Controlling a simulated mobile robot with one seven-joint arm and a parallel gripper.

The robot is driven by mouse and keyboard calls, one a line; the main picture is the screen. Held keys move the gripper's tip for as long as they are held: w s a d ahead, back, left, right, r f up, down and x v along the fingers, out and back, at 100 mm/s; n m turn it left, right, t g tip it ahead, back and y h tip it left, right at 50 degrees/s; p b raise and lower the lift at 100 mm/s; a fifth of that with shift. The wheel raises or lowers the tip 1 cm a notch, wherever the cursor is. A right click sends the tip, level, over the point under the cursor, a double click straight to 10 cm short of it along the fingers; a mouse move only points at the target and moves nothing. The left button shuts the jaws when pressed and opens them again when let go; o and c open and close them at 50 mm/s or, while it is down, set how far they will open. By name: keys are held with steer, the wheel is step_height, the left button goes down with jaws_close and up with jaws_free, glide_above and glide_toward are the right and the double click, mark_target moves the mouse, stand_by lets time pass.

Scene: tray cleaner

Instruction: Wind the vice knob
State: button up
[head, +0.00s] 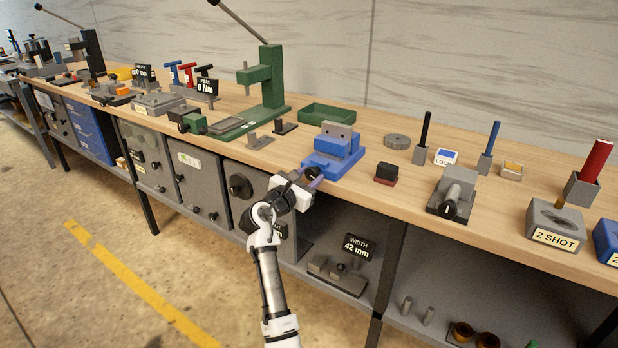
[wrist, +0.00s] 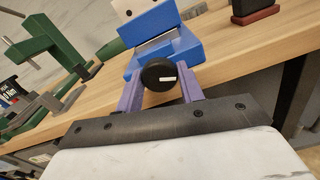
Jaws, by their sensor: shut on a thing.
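The blue vice (head: 332,152) stands at the front edge of the wooden bench, with grey jaw plates on its upper part. It also shows at the top of the wrist view (wrist: 165,48). Its round black knob (wrist: 159,75), with a short white mark, faces my gripper. My gripper (head: 314,177) reaches in from the front at the bench edge. In the wrist view its two purple fingers (wrist: 160,88) stand on either side of the knob and are shut on it. In the head view the gripper hides part of the knob.
A green press (head: 270,80) and green tray (head: 327,114) stand behind and left of the vice. A dark red-based block (head: 386,173) and a grey fixture (head: 452,192) stand to its right. A "WIDTH 42 mm" sign (head: 356,247) shows below the bench.

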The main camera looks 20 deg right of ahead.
steer(key=m+b, duration=0.1)
steer(key=m, duration=0.4)
steer(key=m+b, duration=0.1)
steer(key=m, duration=0.3)
steer(key=shift+a+f+m+b, duration=0.1)
steer(key=shift+m+b, duration=0.2)
steer(key=m+b, duration=0.2)
steer(key=m, duration=0.2)
steer(key=shift+w+m, duration=0.1)
steer(key=shift+m, duration=0.2)
steer(key=m+b, duration=0.3)
steer(key=m, duration=0.1)
steer(key=shift+m, duration=0.3)
steer(key=m+b, duration=0.3)
steer(key=m, duration=0.1)
steer(key=m+b, duration=0.3)
steer(key=m, duration=0.2)
steer(key=m+b, duration=0.3)
steer(key=m, duration=0.1)
steer(key=shift+m+b, duration=0.85)
steer(key=shift+m, duration=0.95)
steer(key=shift+r, duration=0.2)
